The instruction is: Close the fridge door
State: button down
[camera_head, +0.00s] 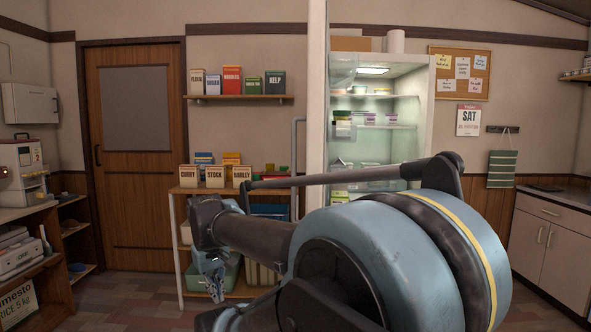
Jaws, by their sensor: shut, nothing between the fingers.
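The fridge (428,110) stands at the back, right of centre. Its lit inside shows shelves with several containers. The fridge door (317,95) is open and seen nearly edge-on as a tall pale strip at the left of the opening. Its grey handle (297,170) is on the door's left side. My gripper (216,290) is shut and empty, pointing down left of the door and handle, in front of the low shelf. It appears apart from the door. My arm hides the lower part of the door and fridge.
A low wooden shelf (180,235) with boxes and bins stands behind my gripper. A brown room door (135,220) is at the back left. Counters stand at the left and right (555,215) sides. The tiled floor (125,300) is clear at the front left.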

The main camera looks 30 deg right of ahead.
jog(key=w+d+r+n+g+h, duration=0.25)
jog(key=w+d+r, duration=0.45)
jog(key=r, duration=0.5)
jog(key=w+d+r+n+g+h, duration=0.25)
jog(key=w+d+r, duration=0.35)
jog(key=d+r, duration=0.5)
jog(key=w+d+r+n+g+h, duration=0.15)
jog(key=w+d+r+n, duration=0.4)
jog(key=r, duration=0.85)
jog(key=s+d+f+m, duration=0.2)
jog(key=s+d+f, duration=0.4)
jog(key=d, duration=0.4)
jog(key=shift+s+f+g, duration=0.35)
jog(key=shift+f+g, duration=0.1)
jog(key=shift+f, duration=0.1)
jog(key=shift+y, duration=0.25)
jog(key=shift+s+d, duration=0.1)
